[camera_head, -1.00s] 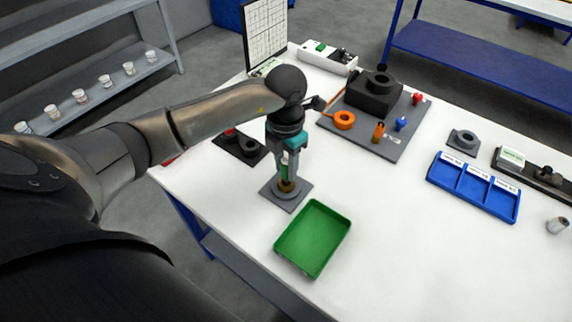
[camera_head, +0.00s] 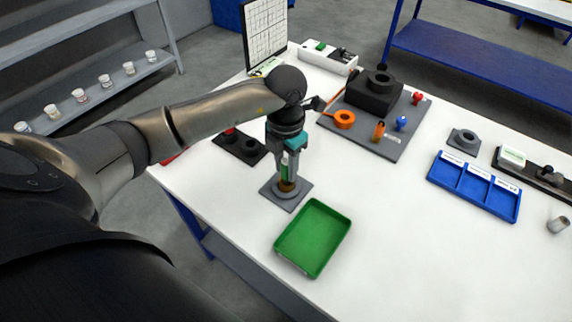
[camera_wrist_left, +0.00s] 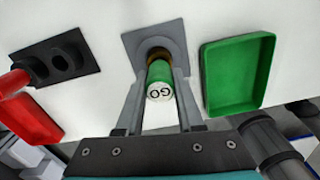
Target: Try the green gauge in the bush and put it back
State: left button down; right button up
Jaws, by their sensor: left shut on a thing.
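My left gripper (camera_head: 287,168) is shut on the green gauge (camera_head: 285,160). The gauge stands upright between the fingers, and its end marked GO faces the left wrist camera (camera_wrist_left: 160,82). The bronze bush (camera_head: 288,186) sits on a grey square plate (camera_head: 293,203); it also shows in the left wrist view (camera_wrist_left: 155,53). The gauge's lower end meets the bush opening; how deep it sits inside is hidden. A black holder (camera_head: 249,147) with two holes stands behind to the left. A red gauge (camera_wrist_left: 14,82) is at one hole; the other is empty. My right gripper is not in view.
A green tray (camera_head: 313,238) lies just in front of the bush plate. A red tray (camera_wrist_left: 28,122) is near the holder. A grey board (camera_head: 385,143) with parts and a blue divided tray (camera_head: 474,187) are to the right. The white table between them is clear.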

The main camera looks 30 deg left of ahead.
pick_arm(q)
jog(key=shift+f+b, duration=0.75)
jog(key=shift+f, duration=0.15)
dwell(1.8)
jog(key=shift+r, duration=0.15)
dwell(0.8)
jog(key=shift+r+p, duration=3)
jog(key=shift+r, duration=0.65)
